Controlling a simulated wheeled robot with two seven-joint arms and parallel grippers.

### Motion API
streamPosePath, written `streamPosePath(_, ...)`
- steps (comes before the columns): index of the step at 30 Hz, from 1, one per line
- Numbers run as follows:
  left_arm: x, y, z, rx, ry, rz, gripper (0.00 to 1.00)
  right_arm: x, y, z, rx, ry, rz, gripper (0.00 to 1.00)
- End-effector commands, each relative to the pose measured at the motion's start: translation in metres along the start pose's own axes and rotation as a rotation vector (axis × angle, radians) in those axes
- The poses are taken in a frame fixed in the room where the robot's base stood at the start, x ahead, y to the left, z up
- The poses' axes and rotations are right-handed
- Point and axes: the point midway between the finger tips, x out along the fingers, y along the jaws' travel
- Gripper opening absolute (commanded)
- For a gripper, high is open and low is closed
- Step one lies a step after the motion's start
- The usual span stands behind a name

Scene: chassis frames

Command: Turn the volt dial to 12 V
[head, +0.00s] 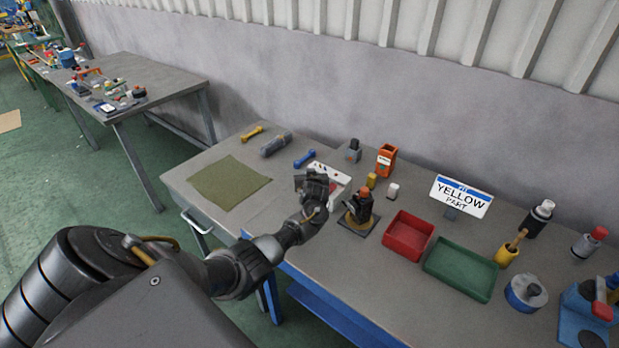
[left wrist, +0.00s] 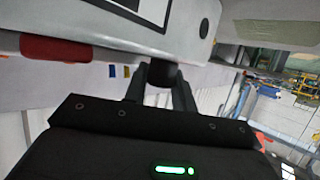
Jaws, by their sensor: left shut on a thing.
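My left gripper (left wrist: 162,88) is shut on a short dark knob, the volt dial (left wrist: 163,73), at the panel's edge. The dial's markings and pointer are not readable in either view. My right gripper is not in view.
A dark and orange fixture (head: 361,207) stands close right of my gripper. Red (head: 408,252) and green (head: 440,279) trays lie further right, before a "YELLOW PART" sign (head: 462,196).

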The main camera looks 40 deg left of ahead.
Motion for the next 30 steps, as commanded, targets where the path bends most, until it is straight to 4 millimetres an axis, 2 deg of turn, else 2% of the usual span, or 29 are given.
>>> streamPosePath(19,0.0002,-0.0002,-0.0001,-0.016,0.001,-0.041,0.04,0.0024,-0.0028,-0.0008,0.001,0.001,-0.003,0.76)
streamPosePath(20,0.0002,-0.0002,-0.0001,-0.016,0.002,-0.041,0.30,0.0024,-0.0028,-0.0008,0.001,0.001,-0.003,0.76)
streamPosePath(24,0.0002,-0.0001,-0.0003,-0.016,0.002,-0.041,0.48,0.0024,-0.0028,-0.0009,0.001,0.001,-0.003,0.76)
streamPosePath(30,0.0001,0.0002,-0.0005,-0.016,0.002,-0.040,0.48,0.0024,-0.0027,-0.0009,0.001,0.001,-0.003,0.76)
